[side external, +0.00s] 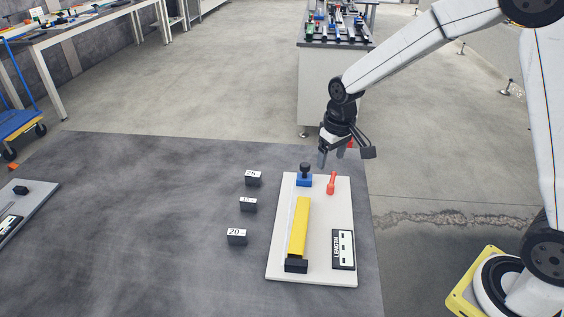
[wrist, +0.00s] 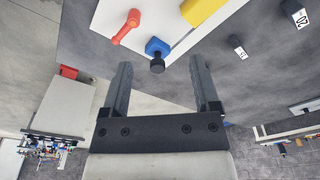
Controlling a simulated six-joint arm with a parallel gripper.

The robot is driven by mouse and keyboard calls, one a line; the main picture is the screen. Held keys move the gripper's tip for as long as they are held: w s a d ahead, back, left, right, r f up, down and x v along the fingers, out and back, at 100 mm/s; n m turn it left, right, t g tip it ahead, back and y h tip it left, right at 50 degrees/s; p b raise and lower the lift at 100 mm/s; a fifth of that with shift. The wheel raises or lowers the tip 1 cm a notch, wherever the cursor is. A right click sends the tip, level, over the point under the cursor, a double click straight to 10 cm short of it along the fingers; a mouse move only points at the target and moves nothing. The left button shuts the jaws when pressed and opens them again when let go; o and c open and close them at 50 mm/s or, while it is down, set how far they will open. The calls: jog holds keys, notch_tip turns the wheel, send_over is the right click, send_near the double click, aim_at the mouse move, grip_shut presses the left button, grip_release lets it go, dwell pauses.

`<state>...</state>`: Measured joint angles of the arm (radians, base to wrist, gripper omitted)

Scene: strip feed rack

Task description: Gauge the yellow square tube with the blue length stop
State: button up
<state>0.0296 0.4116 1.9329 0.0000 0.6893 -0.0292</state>
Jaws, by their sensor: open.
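The yellow square tube (side external: 299,228) lies lengthwise on a white board (side external: 325,267), its near end at a black block (side external: 296,265). The blue length stop (side external: 304,181) with a black knob (side external: 305,168) stands near the tube's far end; I cannot tell if they touch. A red lever (side external: 331,184) is right of the stop. My gripper (side external: 331,158) is open and empty, above and beyond the board's far edge. In the wrist view, the blue stop (wrist: 157,46) is ahead of the open fingers (wrist: 157,85), with the red lever (wrist: 126,27) and part of the yellow tube (wrist: 201,10).
Black blocks marked 25 (side external: 253,179), an unreadable number (side external: 248,205) and 20 (side external: 237,237) stand left of the board. A LENGTH label (side external: 343,250) is at the board's right. Another fixture (side external: 25,213) sits far left. The dark table (side external: 150,230) between is clear.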

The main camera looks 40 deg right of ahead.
jog(key=g, duration=0.1)
send_over(305, 164)
jog(key=shift+f, duration=0.95)
jog(key=shift+s+f, duration=0.1)
jog(key=shift+f, duration=0.05)
jog(key=shift+f, duration=3.8)
grip_shut()
